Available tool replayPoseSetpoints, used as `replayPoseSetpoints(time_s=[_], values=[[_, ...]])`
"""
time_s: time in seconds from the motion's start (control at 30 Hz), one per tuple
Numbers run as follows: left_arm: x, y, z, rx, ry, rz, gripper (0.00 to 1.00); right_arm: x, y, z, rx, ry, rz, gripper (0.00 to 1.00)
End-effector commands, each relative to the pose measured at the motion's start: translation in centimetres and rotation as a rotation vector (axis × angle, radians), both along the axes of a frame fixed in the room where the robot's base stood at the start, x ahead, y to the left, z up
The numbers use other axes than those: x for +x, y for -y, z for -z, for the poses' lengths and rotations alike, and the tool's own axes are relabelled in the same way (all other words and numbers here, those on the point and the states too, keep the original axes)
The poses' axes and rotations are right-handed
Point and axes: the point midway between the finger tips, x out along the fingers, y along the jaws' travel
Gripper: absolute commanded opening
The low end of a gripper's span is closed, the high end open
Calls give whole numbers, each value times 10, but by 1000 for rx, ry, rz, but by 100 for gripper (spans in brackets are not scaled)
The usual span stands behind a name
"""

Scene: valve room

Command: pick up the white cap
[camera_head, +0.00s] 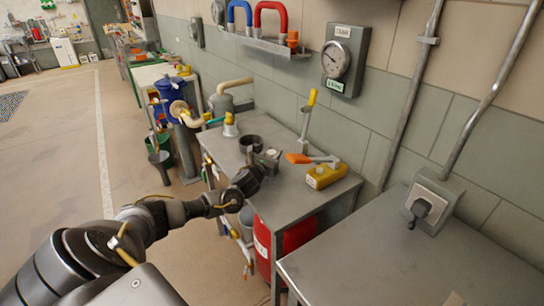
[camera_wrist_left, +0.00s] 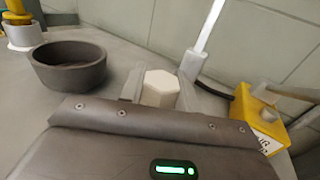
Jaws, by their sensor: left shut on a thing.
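The white cap (camera_wrist_left: 160,88) is a pale, hexagonal-topped piece between the two fingers of my left gripper in the left wrist view. My left gripper (camera_head: 269,156) is shut on it over the grey metal table (camera_head: 233,155). In the head view the cap (camera_head: 271,153) shows as a small pale spot at the fingertips. I cannot tell whether it touches the tabletop. My right gripper is not in view.
A dark round bowl (camera_wrist_left: 69,66) stands left of the gripper. An upright yellow-handled lever (camera_head: 309,108) stands by the wall. A second grey table (camera_head: 400,260) is at the front right.

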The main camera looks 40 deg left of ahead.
Motion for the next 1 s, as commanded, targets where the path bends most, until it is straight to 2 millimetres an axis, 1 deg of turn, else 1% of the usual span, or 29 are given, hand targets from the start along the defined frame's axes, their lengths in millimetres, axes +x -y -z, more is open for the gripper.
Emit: replayPoseSetpoints(time_s=[0.17, 0.23, 0.27, 0.37, 0.5, 0.57, 0.6, 0.7, 0.8, 1.0], values=[[0, -1, -17, 1, 4, 0, 10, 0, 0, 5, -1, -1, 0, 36], [0, -1, -29, 2, 5, 1, 10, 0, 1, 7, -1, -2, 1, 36], [-4, -3, -34, 4, 2, -1, 10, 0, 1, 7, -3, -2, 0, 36], [-19, -12, -54, 6, 2, 0, 10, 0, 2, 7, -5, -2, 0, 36], [-45, -25, -88, 8, 1, 1, 10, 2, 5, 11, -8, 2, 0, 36], [-60, -33, -92, 10, -5, -1, 10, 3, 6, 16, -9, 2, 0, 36], [-69, -37, -97, 9, -4, 1, 10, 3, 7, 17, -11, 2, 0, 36], [-88, -47, -107, 9, -4, 2, 10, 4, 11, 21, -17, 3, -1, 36], [-102, -55, -114, 7, -5, 0, 10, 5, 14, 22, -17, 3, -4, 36], [-118, -65, -123, 4, -2, -2, 10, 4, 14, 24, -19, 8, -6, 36]])
